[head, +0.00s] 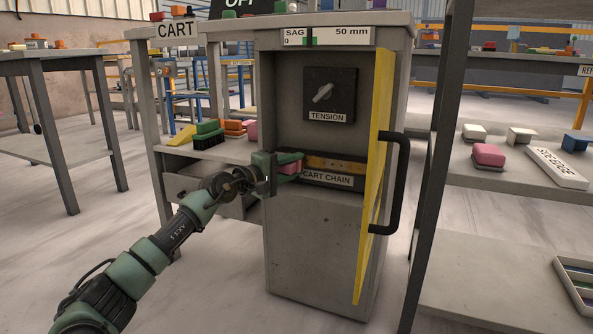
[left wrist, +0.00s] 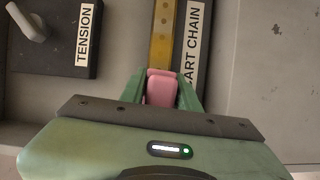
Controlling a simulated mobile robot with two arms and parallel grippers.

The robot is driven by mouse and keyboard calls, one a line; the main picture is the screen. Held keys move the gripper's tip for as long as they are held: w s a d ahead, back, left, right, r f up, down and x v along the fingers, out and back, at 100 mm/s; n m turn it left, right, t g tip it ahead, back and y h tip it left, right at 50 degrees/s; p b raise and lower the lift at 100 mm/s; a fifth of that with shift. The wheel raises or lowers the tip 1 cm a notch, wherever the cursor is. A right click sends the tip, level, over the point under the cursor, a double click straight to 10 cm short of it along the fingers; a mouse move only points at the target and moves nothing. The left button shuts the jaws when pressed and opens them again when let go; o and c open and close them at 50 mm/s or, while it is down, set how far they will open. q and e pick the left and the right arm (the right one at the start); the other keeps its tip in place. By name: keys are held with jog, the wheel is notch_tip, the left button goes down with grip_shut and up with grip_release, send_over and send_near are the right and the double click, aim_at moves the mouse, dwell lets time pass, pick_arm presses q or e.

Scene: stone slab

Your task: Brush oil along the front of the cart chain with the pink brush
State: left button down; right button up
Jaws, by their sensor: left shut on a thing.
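The cart chain (head: 338,164) is an ochre strip on a dark block labelled CART CHAIN, inside the open grey cabinet. It also shows in the left wrist view (left wrist: 163,40), running up from the gripper. My left gripper (head: 287,165) is shut on the pink brush (head: 291,168), at the left end of the chain. The brush also shows between the green fingers in the left wrist view (left wrist: 161,87). Its tip is at or very near the strip; whether it touches cannot be told. Its bristles are hidden. My right gripper is out of view.
The yellow door (head: 373,180) stands open on the right, with a black handle (head: 390,185). A tension knob panel (head: 330,95) is above the chain. A green brush (head: 208,138) and other blocks lie on the shelf at left. A pink block (head: 488,155) lies on the right shelf.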

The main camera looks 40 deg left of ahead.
pick_arm(q)
jog(key=shift+s+a+f+b, duration=0.15)
jog(key=shift+a+b, duration=0.65)
jog(key=shift+b, duration=0.35)
jog(key=shift+s+a+r+b, duration=0.1)
jog(key=shift+a+r+b, duration=0.1)
jog(key=shift+a, duration=0.25)
jog(key=shift+s+a+r+b, duration=0.1)
jog(key=shift+a+b, duration=0.1)
jog(key=shift+a, duration=0.2)
jog(key=shift+w+d+p, duration=0.15)
jog(key=shift+d+p, duration=0.55)
jog(key=shift+d, duration=0.35)
jog(key=shift+f, duration=0.1)
jog(key=shift+a, duration=0.15)
